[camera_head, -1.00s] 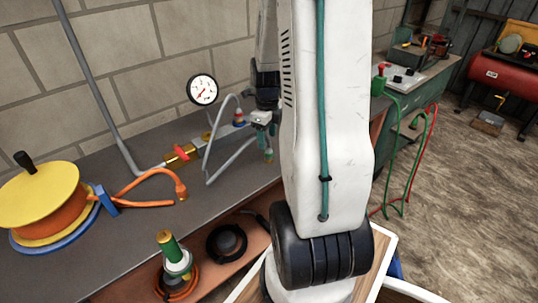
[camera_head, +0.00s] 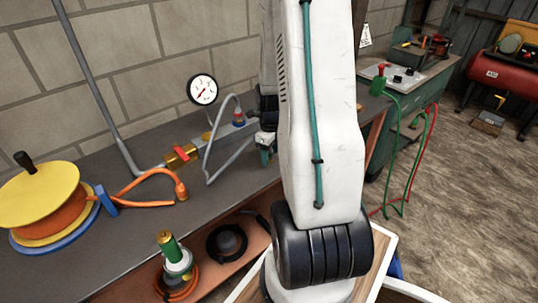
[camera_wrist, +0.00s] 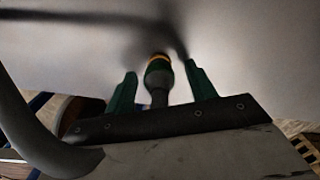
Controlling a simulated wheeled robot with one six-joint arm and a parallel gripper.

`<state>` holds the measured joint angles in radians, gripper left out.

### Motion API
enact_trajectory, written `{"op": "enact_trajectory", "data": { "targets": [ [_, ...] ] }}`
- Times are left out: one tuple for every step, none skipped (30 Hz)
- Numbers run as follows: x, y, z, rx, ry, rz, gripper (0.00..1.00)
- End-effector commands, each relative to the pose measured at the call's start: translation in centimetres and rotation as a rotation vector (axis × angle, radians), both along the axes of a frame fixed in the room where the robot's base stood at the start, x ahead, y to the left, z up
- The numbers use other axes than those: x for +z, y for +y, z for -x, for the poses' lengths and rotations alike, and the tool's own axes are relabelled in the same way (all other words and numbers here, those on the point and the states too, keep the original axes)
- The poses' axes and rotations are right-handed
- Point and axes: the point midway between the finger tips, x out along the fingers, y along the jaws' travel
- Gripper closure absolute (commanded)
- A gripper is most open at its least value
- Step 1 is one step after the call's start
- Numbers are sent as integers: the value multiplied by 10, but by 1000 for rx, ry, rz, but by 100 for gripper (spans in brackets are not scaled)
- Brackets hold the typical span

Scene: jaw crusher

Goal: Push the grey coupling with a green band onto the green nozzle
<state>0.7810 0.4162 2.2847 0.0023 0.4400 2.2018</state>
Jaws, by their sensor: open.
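My gripper (camera_head: 265,153) is low over the right part of the grey bench, largely hidden by my arm in the head view. In the wrist view its two green fingers (camera_wrist: 161,84) stand apart. Between them is a dark green piece with a yellow-orange ring (camera_wrist: 158,68) on a grey stem; visible gaps separate it from both fingers. I cannot tell whether this is the grey coupling or the green nozzle. A grey hose (camera_head: 207,150) loops on the bench left of my gripper, one part running towards it. Any contact between coupling and nozzle is not visible.
A yellow reel (camera_head: 40,200) stands at far left. A wall (camera_head: 180,40) closes the back.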

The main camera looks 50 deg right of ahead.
Motion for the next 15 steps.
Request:
{"op": "enact_trajectory", "data": {
  "targets": [
    [0,0,0,0,0,0,44],
    [0,0,0,0,0,0,44],
    [0,0,0,0,0,0,44],
    [0,0,0,0,0,0,44],
    [0,0,0,0,0,0,44],
    [0,0,0,0,0,0,44],
    [0,0,0,0,0,0,44],
    [0,0,0,0,0,0,50],
    [0,0,0,0,0,0,61],
    [1,0,0,0,0,0,69],
    [1,0,0,0,0,0,78],
    [1,0,0,0,0,0,89],
    [1,0,0,0,0,0,93],
    [1,0,0,0,0,0,93],
    [1,0,0,0,0,0,93]
  ]
}}
